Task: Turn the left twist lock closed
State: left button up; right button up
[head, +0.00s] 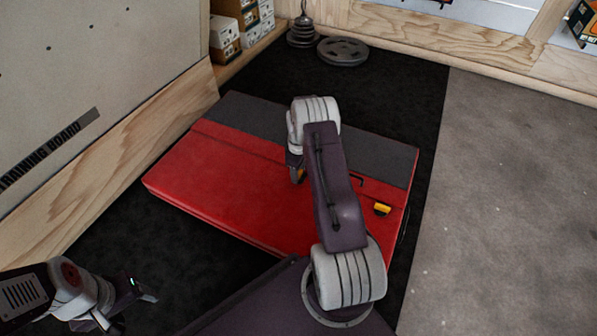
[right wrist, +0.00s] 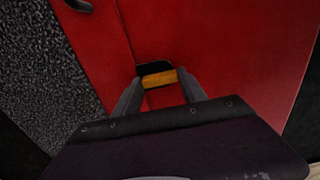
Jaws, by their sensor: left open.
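A red folded pad (head: 215,195) lies on the dark floor mat, with a dark grey strip along its far side. The left twist lock is a yellow-orange bar on a black base; it shows in the right wrist view (right wrist: 158,80), lying nearly crosswise between the fingertips. My right gripper (right wrist: 160,84) has a finger against each end of this bar. In the head view my right arm hides most of that gripper and lock. A second yellow twist lock (head: 382,209) sits uncovered on the pad's right part. My left gripper (head: 138,306) is open and empty at the lower left, away from the pad.
A black handle (head: 357,180) lies on the pad between the locks. Weight plates (head: 343,51) and stacked boxes (head: 240,25) stand at the back. A wood-edged board (head: 95,150) borders the left side. The grey floor (head: 515,190) at right is clear.

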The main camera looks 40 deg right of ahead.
jog(key=shift+r+m+p, duration=0.15)
jog(key=shift+m+p, duration=0.25)
jog(key=shift+p, duration=0.4)
jog(key=shift+c, duration=0.3)
jog(key=m+p, duration=0.5)
jog(key=m, duration=0.1)
jog(key=m+p, duration=0.1)
jog(key=m, duration=0.4)
jog(key=shift+p, duration=0.4)
jog(key=m, duration=0.6)
jog(key=shift+f+p, duration=0.2)
jog(key=shift+p, duration=0.2)
jog(key=o, duration=1.4)
jog(key=shift+c, duration=0.2)
